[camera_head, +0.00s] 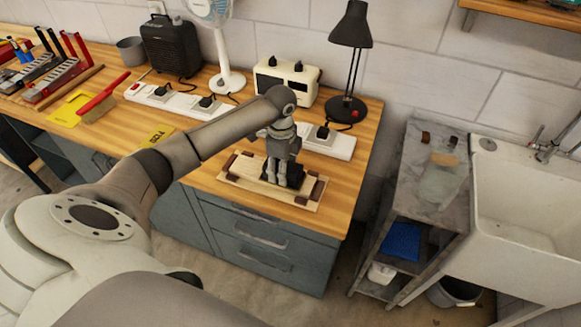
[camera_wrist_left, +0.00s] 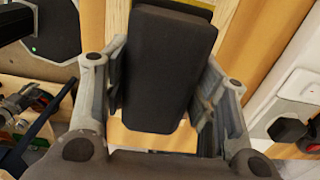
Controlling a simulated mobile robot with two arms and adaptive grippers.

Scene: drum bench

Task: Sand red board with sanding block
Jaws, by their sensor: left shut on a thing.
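My left gripper (camera_head: 284,184) is over the right part of a pale wooden board or frame (camera_head: 240,184) on the bench, with dark reddish-brown pieces at its ends. It is shut on a dark block, the sanding block (camera_head: 296,174). The left wrist view shows this block (camera_wrist_left: 168,65) between the two fingers. From these views I cannot tell whether the block touches the surface below. The gripper hides part of the board, and I see no plainly red face on it. My right gripper is not in view.
White power strips (camera_head: 175,100) lie behind the board, with a cream box (camera_head: 287,80) and a black lamp (camera_head: 350,50) at the back. A red-handled brush (camera_head: 98,100) lies at left. The wooden bench top (camera_head: 359,124) ends just right of the board. A sink (camera_head: 520,220) stands beyond.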

